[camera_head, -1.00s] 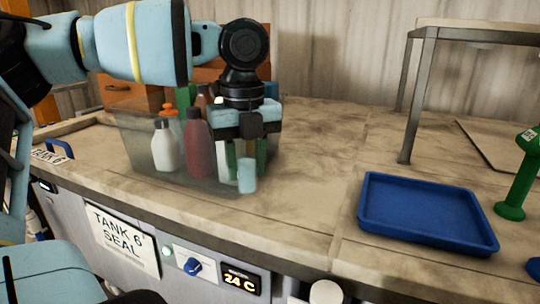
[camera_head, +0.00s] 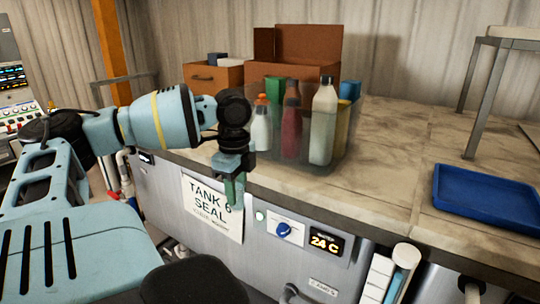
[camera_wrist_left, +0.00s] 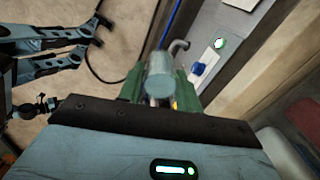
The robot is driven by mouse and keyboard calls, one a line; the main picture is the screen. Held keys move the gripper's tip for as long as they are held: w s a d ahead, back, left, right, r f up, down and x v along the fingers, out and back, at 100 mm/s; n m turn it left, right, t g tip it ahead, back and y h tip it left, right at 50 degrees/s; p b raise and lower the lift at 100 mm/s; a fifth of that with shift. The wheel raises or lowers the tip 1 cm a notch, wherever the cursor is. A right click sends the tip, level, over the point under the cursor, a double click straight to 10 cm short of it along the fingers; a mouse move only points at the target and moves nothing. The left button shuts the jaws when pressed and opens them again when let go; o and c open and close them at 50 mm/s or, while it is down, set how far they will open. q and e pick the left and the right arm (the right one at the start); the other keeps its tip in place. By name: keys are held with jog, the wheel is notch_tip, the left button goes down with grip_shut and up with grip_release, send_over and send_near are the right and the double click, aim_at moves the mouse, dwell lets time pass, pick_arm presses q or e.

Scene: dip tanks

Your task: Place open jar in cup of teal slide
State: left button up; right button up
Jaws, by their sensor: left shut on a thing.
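In the head view the jar is not clearly distinguishable between the fingers. I cannot make out a teal slide or its cup in these frames. My right gripper is not in view.
A clear bin (camera_head: 343,150) with several bottles stands on the counter behind my gripper. A blue tray (camera_head: 488,198) and a metal-legged stand (camera_head: 485,90) are at right. A control knob (camera_head: 284,230) and display (camera_head: 326,244) sit on the front panel. Counter between bin and tray is clear.

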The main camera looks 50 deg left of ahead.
pick_arm(q)
jog(key=s+d+f+n, duration=0.1)
jog(key=d+f+n, duration=0.25)
jog(key=f, duration=0.65)
jog(key=s+d+f+n, duration=0.2)
jog(key=f+n, duration=0.2)
jog(key=f, duration=0.6)
jog(key=d+f+n, duration=0.2)
jog(key=d+f, duration=0.1)
jog(key=d, duration=0.8)
jog(key=w+d+f+n, duration=0.1)
jog(key=d+f+n, duration=0.2)
jog(key=d, duration=0.9)
jog(key=shift+w+f, duration=0.3)
jog(key=shift+f, duration=0.5)
